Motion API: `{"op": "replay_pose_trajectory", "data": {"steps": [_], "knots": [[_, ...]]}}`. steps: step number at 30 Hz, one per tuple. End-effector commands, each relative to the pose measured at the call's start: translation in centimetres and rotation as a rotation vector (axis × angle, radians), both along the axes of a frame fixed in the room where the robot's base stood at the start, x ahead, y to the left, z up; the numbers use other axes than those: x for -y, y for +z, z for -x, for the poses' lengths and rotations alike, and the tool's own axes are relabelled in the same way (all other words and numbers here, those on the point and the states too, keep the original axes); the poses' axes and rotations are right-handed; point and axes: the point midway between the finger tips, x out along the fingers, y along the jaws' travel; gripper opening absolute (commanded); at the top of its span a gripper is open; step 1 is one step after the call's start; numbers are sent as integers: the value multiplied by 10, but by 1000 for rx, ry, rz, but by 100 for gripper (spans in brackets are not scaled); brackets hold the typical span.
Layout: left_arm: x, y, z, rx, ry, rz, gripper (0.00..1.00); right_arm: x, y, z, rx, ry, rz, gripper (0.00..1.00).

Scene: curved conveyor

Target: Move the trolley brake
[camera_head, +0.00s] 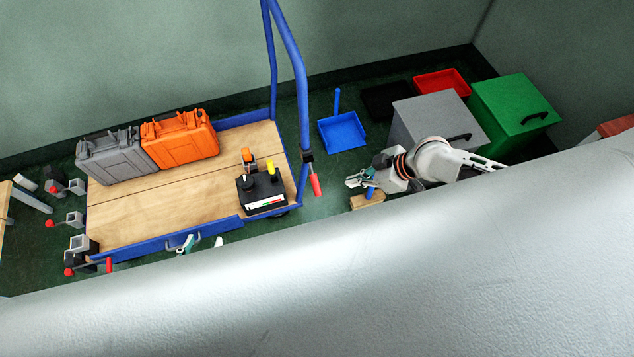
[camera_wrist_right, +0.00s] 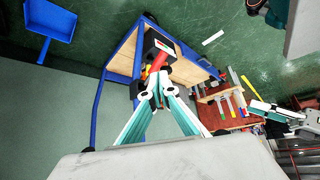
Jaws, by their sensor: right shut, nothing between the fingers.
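The trolley (camera_head: 150,205) has a wooden deck, blue edges and a tall blue handle frame (camera_head: 300,80). Its brake lever, a red grip (camera_head: 316,185) on a black mount, hangs at the frame's right side; it also shows in the right wrist view (camera_wrist_right: 158,62). My right gripper (camera_head: 356,182) is just right of the lever in the head view. In the wrist view its teal fingers (camera_wrist_right: 160,92) are together, empty, their tips by the lever's lower end; contact is unclear. My left gripper (camera_head: 186,243) is mostly hidden at the trolley's near edge; it also shows at right in the wrist view (camera_wrist_right: 268,110).
Grey (camera_head: 110,155) and orange (camera_head: 180,138) cases and a black control box (camera_head: 262,191) stand on the deck. A blue scoop (camera_head: 342,132), a grey bin (camera_head: 425,118) and a green bin (camera_head: 512,108) are right of the trolley. A large pale surface covers the lower head view.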

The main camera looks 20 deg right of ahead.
Motion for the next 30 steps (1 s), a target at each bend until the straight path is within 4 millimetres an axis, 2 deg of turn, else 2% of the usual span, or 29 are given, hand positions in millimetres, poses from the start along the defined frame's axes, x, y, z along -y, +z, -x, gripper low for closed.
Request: {"op": "replay_pose_trajectory", "data": {"steps": [7,25,28,30], "knots": [[0,0,0,0,0,0,40,11,17,8,-1,0,1,0],[0,0,0,0,0,0,40,12,19,8,0,0,0,0],[0,0,0,1,0,0,40,7,18,9,4,-5,-8,0],[0,0,0,1,0,0,40,-4,16,12,19,-18,-26,0]]}}
